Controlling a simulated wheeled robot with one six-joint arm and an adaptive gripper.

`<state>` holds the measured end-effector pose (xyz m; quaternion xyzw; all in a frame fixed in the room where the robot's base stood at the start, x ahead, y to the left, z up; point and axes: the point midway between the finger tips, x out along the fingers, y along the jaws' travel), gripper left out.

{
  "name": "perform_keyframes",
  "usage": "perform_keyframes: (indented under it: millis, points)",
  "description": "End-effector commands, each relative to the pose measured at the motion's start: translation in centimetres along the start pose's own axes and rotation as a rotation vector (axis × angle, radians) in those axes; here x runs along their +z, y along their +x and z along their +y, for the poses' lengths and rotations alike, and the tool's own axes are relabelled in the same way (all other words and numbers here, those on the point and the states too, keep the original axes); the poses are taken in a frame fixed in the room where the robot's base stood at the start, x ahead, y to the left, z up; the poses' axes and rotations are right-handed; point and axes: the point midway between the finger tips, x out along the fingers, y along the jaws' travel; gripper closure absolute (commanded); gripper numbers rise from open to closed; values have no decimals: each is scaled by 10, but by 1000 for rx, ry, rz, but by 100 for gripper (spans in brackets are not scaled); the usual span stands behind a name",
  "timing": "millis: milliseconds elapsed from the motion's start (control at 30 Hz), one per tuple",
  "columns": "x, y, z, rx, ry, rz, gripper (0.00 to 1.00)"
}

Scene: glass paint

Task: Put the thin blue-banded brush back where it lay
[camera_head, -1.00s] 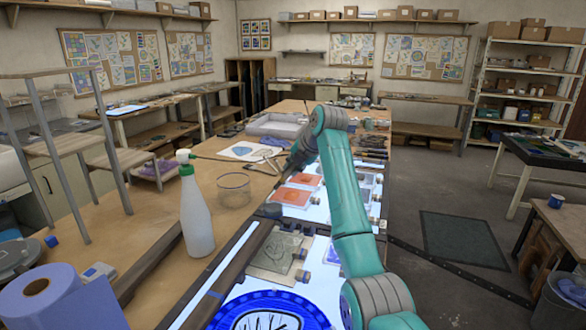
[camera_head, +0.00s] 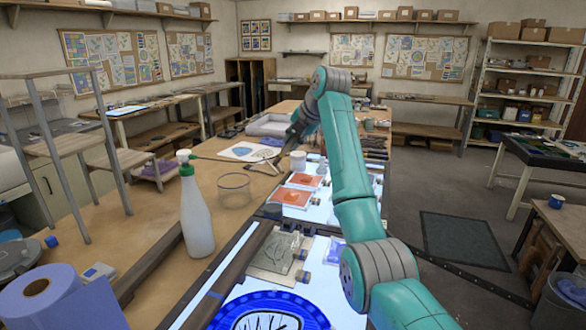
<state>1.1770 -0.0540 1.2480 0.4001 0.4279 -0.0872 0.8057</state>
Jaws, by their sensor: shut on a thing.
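My gripper (camera_head: 275,159) is small and dark at the far end of my teal arm, above the wooden table beside the light panel. It is shut on the thin brush (camera_head: 225,159), which shows as a dark, nearly level line running left from the jaws toward the spray bottle's top. The blue band is too small to make out. The brush appears raised above the table, but its exact height cannot be told.
A white spray bottle (camera_head: 196,215) with a green collar stands left, near a clear glass jar (camera_head: 234,190). A white cup (camera_head: 298,160) stands right of the gripper. A paper with a blue drawing (camera_head: 250,151) lies behind. Glass pieces (camera_head: 291,197) lie on the lit panel.

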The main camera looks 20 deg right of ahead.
Motion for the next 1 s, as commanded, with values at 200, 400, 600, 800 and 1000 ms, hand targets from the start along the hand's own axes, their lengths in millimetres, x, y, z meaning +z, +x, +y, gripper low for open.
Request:
perform_keyframes:
  millis: [200, 400, 600, 800, 1000]
  points:
    - [4, -10, 8, -1, 0, 1, 100]
    - [4, -10, 8, -1, 0, 1, 100]
    - [5, -11, 7, 6, 76, 36, 100]
    - [6, -11, 7, 27, 322, 153, 100]
    - [5, -10, 7, 43, 512, 242, 100]
